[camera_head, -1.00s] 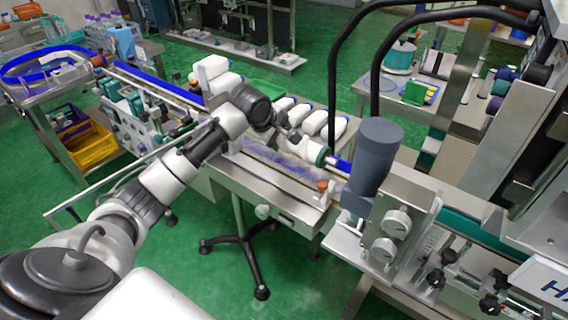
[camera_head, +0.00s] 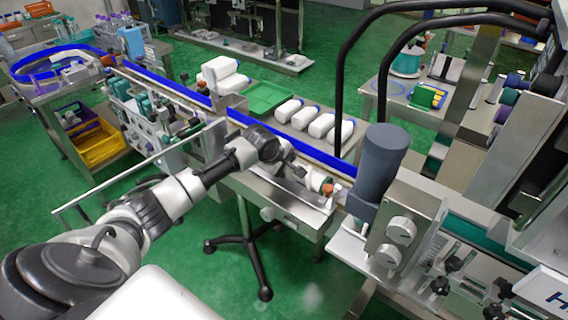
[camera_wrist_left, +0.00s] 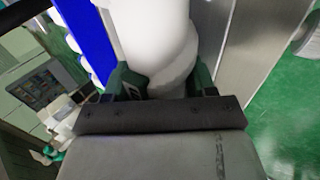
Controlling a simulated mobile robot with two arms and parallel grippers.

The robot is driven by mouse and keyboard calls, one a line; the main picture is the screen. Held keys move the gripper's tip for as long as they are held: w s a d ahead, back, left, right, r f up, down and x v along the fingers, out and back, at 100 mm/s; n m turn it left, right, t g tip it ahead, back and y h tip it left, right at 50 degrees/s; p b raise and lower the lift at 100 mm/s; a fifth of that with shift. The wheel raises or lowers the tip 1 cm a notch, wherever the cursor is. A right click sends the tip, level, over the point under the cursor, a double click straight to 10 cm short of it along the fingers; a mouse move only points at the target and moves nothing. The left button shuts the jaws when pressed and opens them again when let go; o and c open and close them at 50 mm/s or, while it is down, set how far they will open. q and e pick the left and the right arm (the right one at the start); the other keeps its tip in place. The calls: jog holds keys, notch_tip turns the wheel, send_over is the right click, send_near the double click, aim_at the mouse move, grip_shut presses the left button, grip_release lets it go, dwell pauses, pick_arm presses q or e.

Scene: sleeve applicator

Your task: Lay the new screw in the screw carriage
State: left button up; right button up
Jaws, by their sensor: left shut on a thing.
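My left gripper (camera_head: 300,172) is low over the near side of the conveyor, at the metal screw carriage (camera_head: 280,205). In the left wrist view my left gripper (camera_wrist_left: 165,84) has its green fingers on either side of a thick white rounded piece with a curved groove, the new screw (camera_wrist_left: 155,35), and is shut on it. The far end of the screw is cut off by the picture edge. My right gripper is not in view.
The blue conveyor belt (camera_head: 318,157) runs just behind the hand, with white bottles (camera_head: 322,125) and a green tray (camera_head: 266,97) beyond it. A grey cylindrical motor housing (camera_head: 380,165) stands close to the right. An orange-topped knob (camera_head: 327,188) sits by the hand.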

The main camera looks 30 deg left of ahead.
pick_arm(q)
jog(key=shift+r, duration=0.15)
jog(key=o, duration=1.3)
jog(key=shift+o, duration=0.2)
jog(key=v, duration=1.2)
